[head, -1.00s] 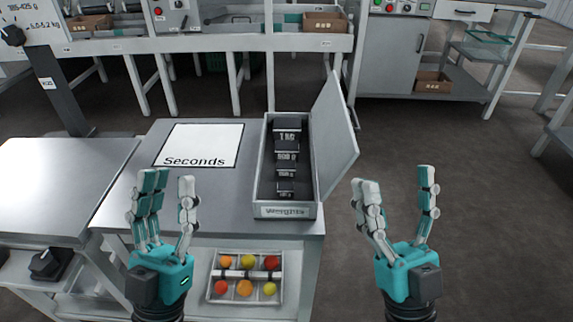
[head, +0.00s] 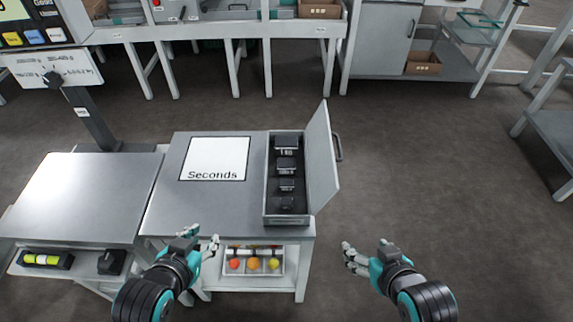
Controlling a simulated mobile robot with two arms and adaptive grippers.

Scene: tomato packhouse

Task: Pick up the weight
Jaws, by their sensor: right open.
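Several dark weights stand in a row in an open grey case on the table's right side. The rearmost weight (head: 287,142) is the largest and reads 1 KG; smaller weights (head: 287,165) sit in front of it. The case (head: 268,190) has its lid (head: 322,160) raised on the right. My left gripper (head: 201,238) is open and empty at the table's front edge, left of the case. My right gripper (head: 350,256) is open and empty over the floor, to the right of and nearer than the case.
A white mat marked Seconds (head: 214,160) lies left of the case. A scale (head: 85,190) with a post stands at the left. A tray of tomatoes (head: 254,272) sits on the shelf below. A long bench (head: 220,30) runs behind. Floor right of the table is clear.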

